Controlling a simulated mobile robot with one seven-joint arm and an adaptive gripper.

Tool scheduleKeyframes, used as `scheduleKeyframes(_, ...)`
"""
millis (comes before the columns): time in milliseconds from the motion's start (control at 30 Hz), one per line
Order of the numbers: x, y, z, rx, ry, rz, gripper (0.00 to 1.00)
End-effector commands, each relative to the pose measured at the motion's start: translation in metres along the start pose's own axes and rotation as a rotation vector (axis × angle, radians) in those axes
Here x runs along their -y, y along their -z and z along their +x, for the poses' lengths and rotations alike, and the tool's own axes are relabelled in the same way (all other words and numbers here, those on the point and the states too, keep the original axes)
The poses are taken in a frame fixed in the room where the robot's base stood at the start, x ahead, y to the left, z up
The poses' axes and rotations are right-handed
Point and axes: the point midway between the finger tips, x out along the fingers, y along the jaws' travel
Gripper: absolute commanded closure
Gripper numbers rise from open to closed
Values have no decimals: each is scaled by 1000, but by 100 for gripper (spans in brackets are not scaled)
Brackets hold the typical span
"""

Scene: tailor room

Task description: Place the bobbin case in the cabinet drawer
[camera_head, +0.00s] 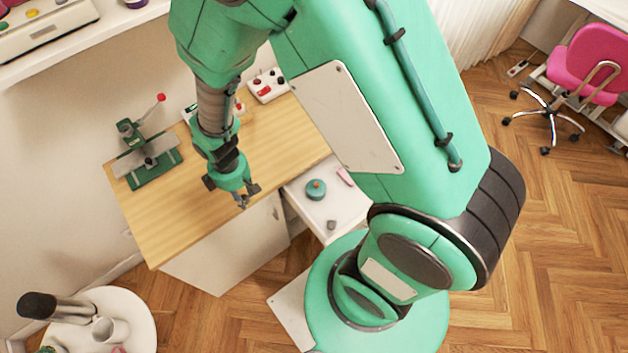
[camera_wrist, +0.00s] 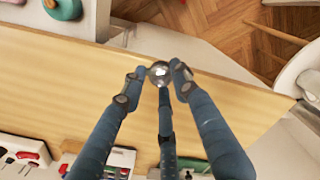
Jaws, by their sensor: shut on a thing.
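The bobbin case (camera_wrist: 159,71) is a small, shiny silver round piece in the wrist view. My gripper (camera_wrist: 158,78) is shut on it, with its fingertips around the piece. In the head view, my gripper (camera_head: 243,199) is over the front edge of the wooden tabletop; the bobbin case is too small to make out there. The white cabinet drawer (camera_head: 312,213) is pulled out to the right of my gripper. Inside it are a teal round container (camera_head: 316,189), a pink block (camera_head: 345,176) and a small grey object (camera_head: 331,225). Only part of the drawer shows in the wrist view (camera_wrist: 92,18).
The wooden tabletop (camera_head: 146,226) holds a green machine with a red-knobbed lever (camera_head: 150,165) at left and a white tray of small items (camera_head: 267,86) at the back. A round white table (camera_head: 140,310) stands at lower left. A pink chair (camera_head: 590,60) is at far right.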

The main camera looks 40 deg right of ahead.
Motion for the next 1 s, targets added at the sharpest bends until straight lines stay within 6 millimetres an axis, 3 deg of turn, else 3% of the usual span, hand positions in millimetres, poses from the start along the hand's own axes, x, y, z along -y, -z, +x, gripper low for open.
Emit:
scheduleKeyframes(367, -23, -22, 1, 0, 0, 11, 83)
scheduleKeyframes(1000, -99, -132, 9, 4, 4, 46, 83)
